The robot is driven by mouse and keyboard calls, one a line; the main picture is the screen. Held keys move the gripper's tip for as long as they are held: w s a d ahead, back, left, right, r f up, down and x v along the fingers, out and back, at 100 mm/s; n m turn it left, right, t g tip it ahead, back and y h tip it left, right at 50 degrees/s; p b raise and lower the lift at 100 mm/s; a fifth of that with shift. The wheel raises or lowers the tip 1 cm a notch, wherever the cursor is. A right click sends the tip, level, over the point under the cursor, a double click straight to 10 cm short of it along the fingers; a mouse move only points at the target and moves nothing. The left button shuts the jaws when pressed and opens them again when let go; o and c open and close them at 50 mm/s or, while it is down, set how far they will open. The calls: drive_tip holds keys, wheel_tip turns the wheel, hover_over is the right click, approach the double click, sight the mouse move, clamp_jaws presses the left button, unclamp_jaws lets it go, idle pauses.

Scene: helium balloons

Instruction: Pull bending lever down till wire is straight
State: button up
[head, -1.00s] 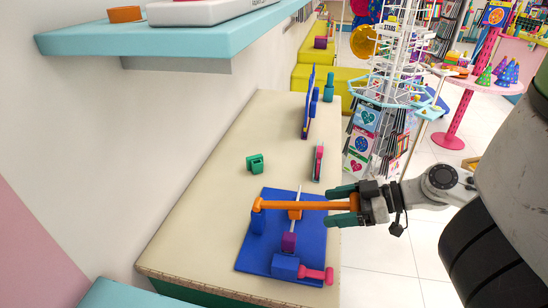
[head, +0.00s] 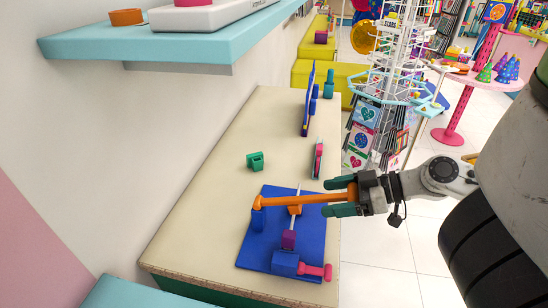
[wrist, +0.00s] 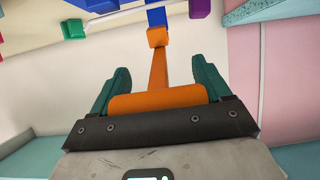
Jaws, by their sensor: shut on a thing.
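The bending jig is a blue plate (head: 258,243) on the counter with a blue post at its left. The orange lever (head: 290,202) runs from that post to my gripper (head: 343,197), passing above the plate. A thin pale wire (head: 292,223) stands between an orange block (head: 295,210) and a purple block (head: 289,239); it is too small to judge its straightness. In the wrist view, the lever's wide orange handle (wrist: 158,98) lies between my gripper's green fingers (wrist: 158,88), which are shut on it. Part of the wire is hidden by the lever.
A pink handle (head: 316,270) sticks out of a blue block at the plate's near edge. A green piece (head: 255,161) and a blue upright panel (head: 308,105) stand further along the counter (head: 215,190). A white display rack (head: 385,90) stands to the right; a shelf (head: 190,40) overhangs at left.

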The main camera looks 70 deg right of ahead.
drive_tip(key=shift+w+a+r+p, duration=0.1)
drive_tip(key=shift+w+r+p, duration=0.2)
drive_tip(key=shift+r, duration=0.35)
drive_tip(key=shift+w+d+r+p, duration=0.15)
drive_tip(key=shift+r+p, duration=0.2)
drive_tip(key=shift+r, duration=0.3)
drive_tip(key=shift+w+a+r+p, duration=0.15)
drive_tip(key=shift+w+r+p, duration=0.15)
drive_tip(key=shift+r, duration=0.35)
drive_tip(key=shift+w+r, duration=0.2)
drive_tip(key=shift+r, duration=0.25)
drive_tip(key=shift+w+a+r+p, duration=0.1)
drive_tip(key=shift+w+r+p, duration=0.25)
drive_tip(key=shift+r+p, duration=0.15)
drive_tip(key=o, duration=1.1)
drive_tip(key=shift+w+f, duration=0.1)
drive_tip(key=shift+f, duration=0.05)
drive_tip(key=shift+s+d+r+p, duration=0.15)
drive_tip(key=shift+s+r+p, duration=0.55)
drive_tip(key=shift+s+r, duration=0.6)
drive_tip(key=shift+s+d+r+p, duration=0.15)
drive_tip(key=shift+s+r+p, duration=0.6)
drive_tip(key=shift+r, duration=0.9)
drive_tip(key=shift+s+d+r+p, duration=0.15)
drive_tip(key=shift+s+r+p, duration=0.45)
drive_tip(key=shift+s+r, duration=0.75)
